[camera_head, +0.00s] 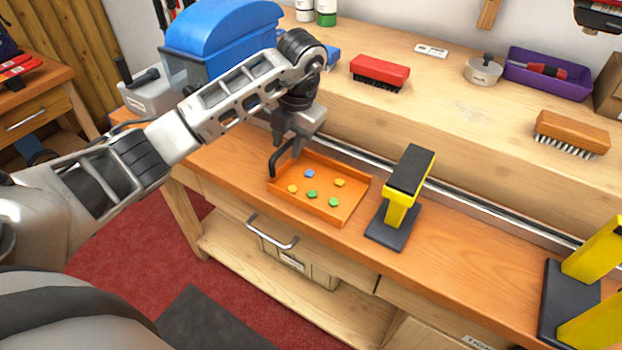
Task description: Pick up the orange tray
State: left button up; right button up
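The orange tray (352,206) lies flat on the lower wooden worktop, near its front edge. Several small blue, yellow and green pieces rest on its floor. My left arm reaches in from the left. Its gripper (284,158) points down at the tray's back left corner, with a dark finger beside the left wall. The arm's wrist hides part of the area behind the tray. I cannot tell whether the fingers are open or touch the tray wall. My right gripper is out of view.
A yellow stand with a black top and base (398,205) stands close to the tray's right. Another yellow and black stand (568,300) is at the far right. A raised shelf behind holds a red brush (379,70), a purple bin (548,76) and a brown brush (571,132).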

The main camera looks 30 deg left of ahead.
pick_arm(q)
jog(key=shift+a+f, duration=0.15)
jog(key=shift+f, duration=0.5)
grip_shut()
